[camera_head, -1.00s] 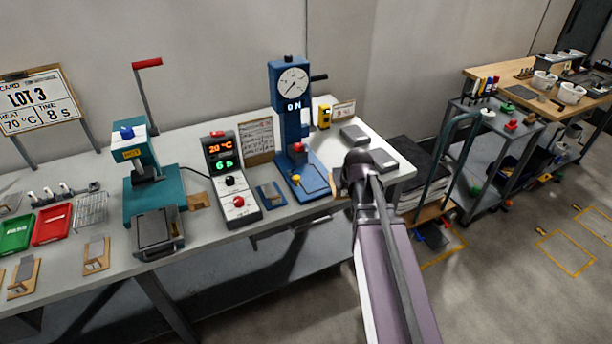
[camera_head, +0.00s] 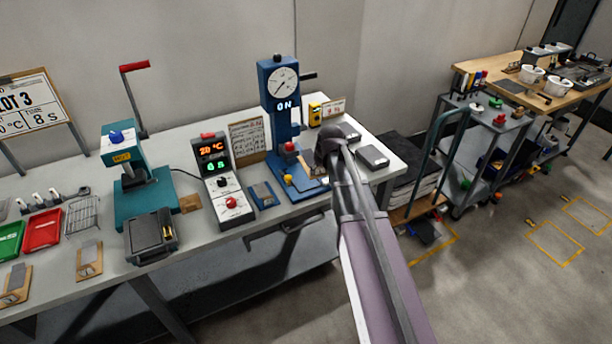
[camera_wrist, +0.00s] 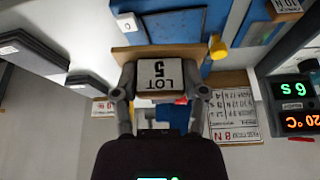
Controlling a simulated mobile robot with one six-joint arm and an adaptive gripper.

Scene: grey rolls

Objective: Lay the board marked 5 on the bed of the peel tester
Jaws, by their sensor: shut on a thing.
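The board marked 5 (camera_wrist: 167,93) is a tan wooden plate with a white "LOT 5" label, seen upside down in the wrist view. My gripper (camera_wrist: 160,82) is shut on it, a finger at each side of the labelled block. In the head view my gripper (camera_head: 328,163) is at the right of the blue peel tester (camera_head: 278,88), and its fingers are mostly hidden by my wrist. The tester's blue bed (camera_head: 291,194) lies low, partly behind the gripper. In the wrist view the bed (camera_wrist: 217,17) shows beyond the board; I cannot tell whether they touch.
A yellow knob (camera_wrist: 218,47) is close beside the board in the wrist view. Grey blocks (camera_head: 372,157) lie right of the gripper. A controller with red and green digits (camera_head: 219,180) and a small blue plate (camera_head: 263,195) stand left of the tester.

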